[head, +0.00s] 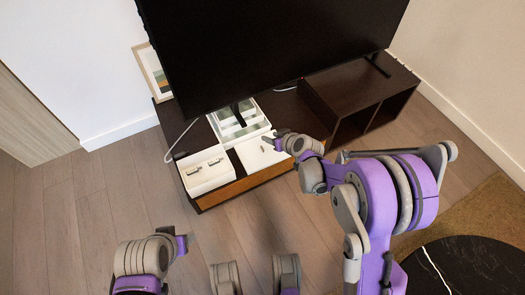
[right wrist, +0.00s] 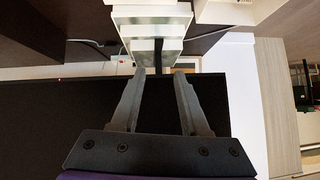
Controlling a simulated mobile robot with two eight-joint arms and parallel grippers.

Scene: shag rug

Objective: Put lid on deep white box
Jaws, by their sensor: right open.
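A deep white box (head: 207,174) stands at the front left of the dark low cabinet, with two small metallic pieces on its top. A flat white piece (head: 257,155), which may be a lid or a lidded box, lies to its right; I cannot tell which. My right gripper (head: 274,139) is over the back right part of this piece, and contact is unclear. In the right wrist view my right gripper (right wrist: 160,74) is open, with nothing between its fingers.
A white divided tray (head: 238,120) sits behind the flat piece, under a large black television (head: 265,45). The cabinet (head: 320,108) has open shelves at the right. A white cable (head: 178,142) loops at the left. A dark round table (head: 465,270) stands lower right.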

